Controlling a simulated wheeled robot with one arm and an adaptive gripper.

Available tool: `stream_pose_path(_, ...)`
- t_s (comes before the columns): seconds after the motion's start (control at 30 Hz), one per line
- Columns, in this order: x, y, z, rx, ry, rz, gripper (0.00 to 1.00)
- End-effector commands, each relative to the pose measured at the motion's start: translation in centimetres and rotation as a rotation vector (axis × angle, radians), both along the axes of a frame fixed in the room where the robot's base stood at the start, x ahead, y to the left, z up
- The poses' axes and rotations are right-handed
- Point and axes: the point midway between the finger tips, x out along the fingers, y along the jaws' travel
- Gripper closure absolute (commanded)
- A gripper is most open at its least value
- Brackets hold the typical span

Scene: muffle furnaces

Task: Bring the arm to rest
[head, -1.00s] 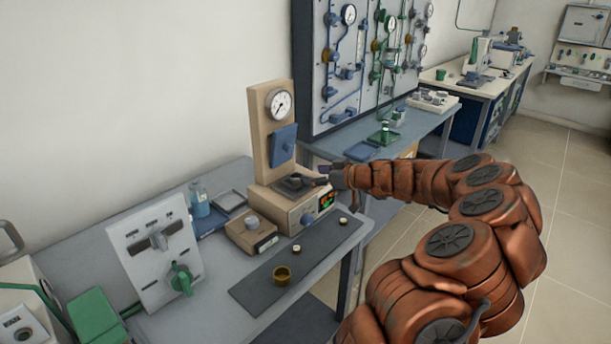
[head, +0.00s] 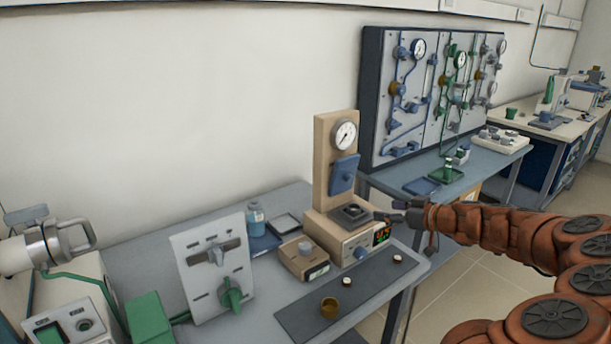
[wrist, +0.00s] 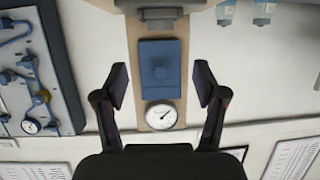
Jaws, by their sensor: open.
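My gripper (head: 388,210) is at the end of my reddish-brown arm, at the right of the head view. It is open, with nothing between the fingers. It is just right of the beige device (head: 322,232), close to its dark top plate (head: 350,213). In the wrist view my gripper (wrist: 162,82) shows its two dark fingers spread apart. Between and beyond them are the device's blue block (wrist: 160,70) and round gauge (wrist: 160,116), seen upside down. The arm reaches in from the right, partly cut off by the frame edge.
A gauge board (head: 372,100) stands behind another bench. Open floor (head: 450,300) shows at lower right.

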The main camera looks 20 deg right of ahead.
Motion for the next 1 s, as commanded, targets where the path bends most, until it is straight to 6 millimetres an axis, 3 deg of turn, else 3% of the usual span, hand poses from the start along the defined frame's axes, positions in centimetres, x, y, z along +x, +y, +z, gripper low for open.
stream_pose_path(0.17,0.0,0.2,0.1,0.001,0.000,0.003,0.29)
stream_pose_path(0.27,0.5,2.9,1.5,0.014,0.017,0.052,0.29)
stream_pose_path(0.37,0.8,7.7,3.3,0.038,0.058,0.135,0.29)
stream_pose_path(0.43,0.6,11.9,4.5,0.063,0.106,0.205,0.29)
stream_pose_path(0.57,-1.0,19.6,6.3,0.089,0.225,0.322,0.29)
stream_pose_path(0.7,-4.8,27.5,7.3,0.099,0.405,0.425,0.29)
stream_pose_path(0.8,-8.4,31.8,7.4,0.084,0.552,0.459,0.29)
stream_pose_path(0.9,-12.6,35.0,7.1,0.056,0.709,0.462,0.29)
stream_pose_path(1.0,-16.9,36.7,6.6,0.016,0.860,0.423,0.29)
